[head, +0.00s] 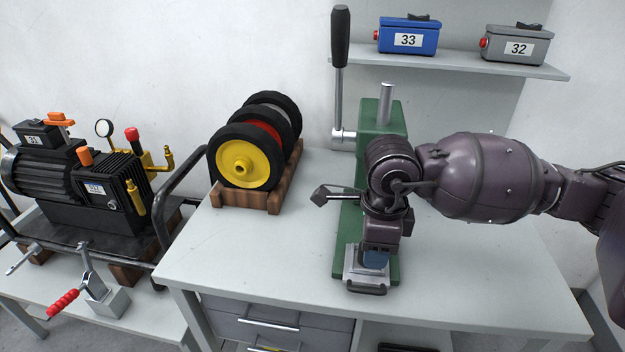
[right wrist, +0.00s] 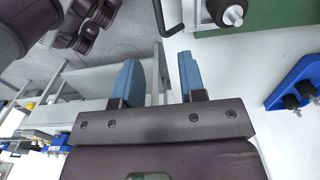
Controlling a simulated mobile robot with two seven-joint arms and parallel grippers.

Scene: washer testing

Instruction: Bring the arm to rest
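My right arm reaches in from the right in the head view, over the workbench (head: 480,270). My right gripper (head: 372,262) points down in front of the green lever press (head: 385,125). In the right wrist view, the right gripper (right wrist: 162,78) shows two blue finger pads set apart with nothing between them. The press base (right wrist: 265,12) shows at the top right there. In the head view the arm covers much of the press. I do not see my left gripper for certain.
A wooden rack (head: 245,201) with several wheels stands left of the press. A pump (head: 100,180) stands on a lower table at the left. The bench's front right is clear.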

